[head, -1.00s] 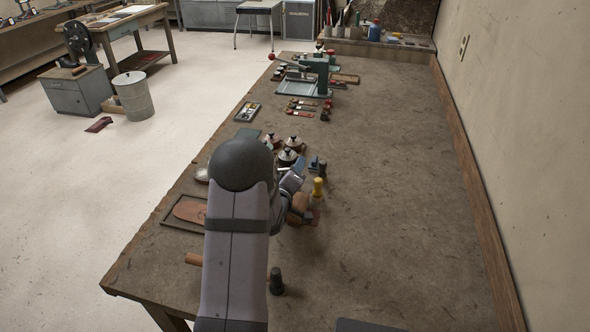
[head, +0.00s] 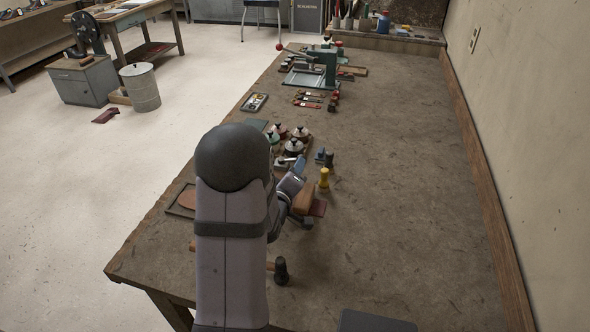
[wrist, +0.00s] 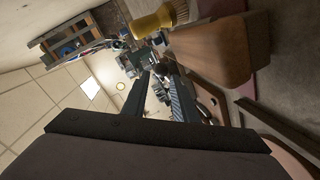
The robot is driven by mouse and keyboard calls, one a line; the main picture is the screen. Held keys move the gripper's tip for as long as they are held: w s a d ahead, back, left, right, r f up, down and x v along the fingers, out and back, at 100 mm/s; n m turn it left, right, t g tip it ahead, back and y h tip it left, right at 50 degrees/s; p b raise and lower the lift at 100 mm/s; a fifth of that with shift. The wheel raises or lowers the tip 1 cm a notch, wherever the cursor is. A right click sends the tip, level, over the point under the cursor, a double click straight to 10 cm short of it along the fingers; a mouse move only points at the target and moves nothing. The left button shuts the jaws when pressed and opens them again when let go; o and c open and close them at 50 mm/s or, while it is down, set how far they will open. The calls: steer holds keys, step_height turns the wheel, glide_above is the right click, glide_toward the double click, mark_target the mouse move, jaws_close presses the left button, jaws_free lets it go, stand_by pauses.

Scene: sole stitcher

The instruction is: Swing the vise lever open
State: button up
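A green metal device (head: 330,68) stands at the far end of the bench in the head view. A lever with a red ball knob (head: 279,46) reaches out from it to the left; I take this for the vise lever. The knob cannot be made out in the wrist view.
A wooden block (wrist: 212,48) and a yellow-handled brush (wrist: 155,22) are close beside the fingers. Several lidded pots (head: 294,146) and red-handled tools (head: 308,98) lie between my arm and the device. The bench's right side is clear, up to the wall.

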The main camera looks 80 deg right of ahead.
steer(key=shift+w+r, duration=0.1)
steer(key=shift+w, duration=0.05)
steer(key=c, duration=0.5)
steer(key=shift+w+r, duration=0.15)
steer(key=shift+w, duration=0.1)
jaws_close()
steer(key=w+a+g, duration=0.1)
steer(key=w+r+g, duration=0.1)
steer(key=w, duration=0.1)
steer(key=w+a+r+g, duration=0.1)
steer(key=shift+w+a+n, duration=0.2)
steer(key=shift+a+n, duration=0.1)
steer(key=w+a+g, duration=0.1)
steer(key=a, duration=0.1)
steer(key=w+a+g, duration=0.1)
steer(key=a, duration=0.1)
steer(key=a+g+y, duration=0.1)
steer(key=a, duration=0.1)
steer(key=shift+w+a+f+n, duration=0.25)
steer(key=shift+w+n, duration=0.15)
steer(key=shift+a+f+g, duration=0.1)
steer(key=shift+a+g, duration=0.2)
steer(key=shift+a, duration=0.05)
